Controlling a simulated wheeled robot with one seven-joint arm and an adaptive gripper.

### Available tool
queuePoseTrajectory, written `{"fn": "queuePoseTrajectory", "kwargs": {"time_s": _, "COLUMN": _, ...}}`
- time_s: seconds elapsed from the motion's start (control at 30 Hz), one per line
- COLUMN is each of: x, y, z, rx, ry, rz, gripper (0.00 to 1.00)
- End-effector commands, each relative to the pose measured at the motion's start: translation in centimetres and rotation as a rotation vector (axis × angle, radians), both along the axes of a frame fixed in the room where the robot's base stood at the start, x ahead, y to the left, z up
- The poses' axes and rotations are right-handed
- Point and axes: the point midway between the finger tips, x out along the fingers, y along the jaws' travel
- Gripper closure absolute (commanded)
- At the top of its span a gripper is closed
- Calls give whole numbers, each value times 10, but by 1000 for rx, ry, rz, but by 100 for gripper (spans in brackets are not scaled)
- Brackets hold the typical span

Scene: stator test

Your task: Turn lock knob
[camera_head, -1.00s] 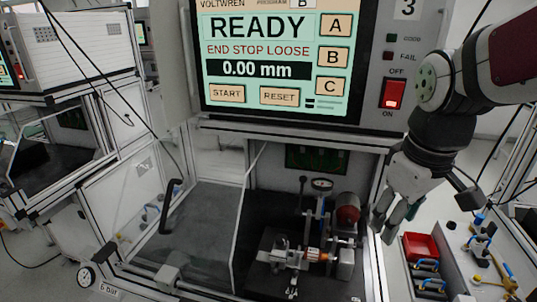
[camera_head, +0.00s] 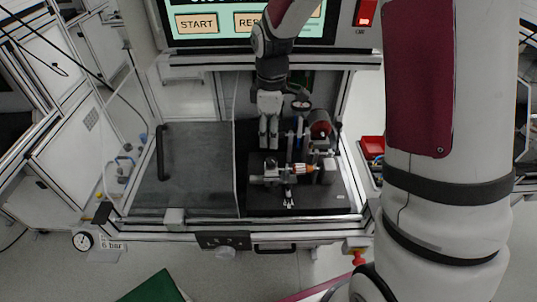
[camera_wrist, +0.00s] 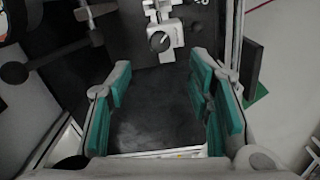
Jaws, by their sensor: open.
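In the head view the fixture (camera_head: 271,176) stands on the black bench plate, and the knob is too small to make out surely. My gripper (camera_head: 268,146) hangs fingers down behind the fixture, in the bay under the screen. In the wrist view my gripper (camera_wrist: 160,75) is open and empty, its green pads apart, with the knob beyond the fingertips and touching neither.
A clear panel (camera_head: 236,150) edges the bay on the left. The dark plate (camera_head: 200,170) left of it is mostly bare. A red bin (camera_head: 371,147) is outside, right.

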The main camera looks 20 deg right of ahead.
Motion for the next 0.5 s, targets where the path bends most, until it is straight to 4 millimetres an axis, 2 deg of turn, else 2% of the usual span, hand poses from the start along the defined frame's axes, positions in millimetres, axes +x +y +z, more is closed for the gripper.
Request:
{"fn": "queuePoseTrajectory", "kwargs": {"time_s": 0.1, "x": -2, "y": 0, "z": -25, "rx": 0, "ry": 6, "rz": 1, "gripper": 53}}
{"fn": "queuePoseTrajectory", "kwargs": {"time_s": 0.3, "x": -2, "y": 0, "z": -62, "rx": -1, "ry": 5, "rz": 0, "gripper": 53}}
{"fn": "queuePoseTrajectory", "kwargs": {"time_s": 0.5, "x": -1, "y": 0, "z": -87, "rx": 0, "ry": 1, "rz": -1, "gripper": 53}}
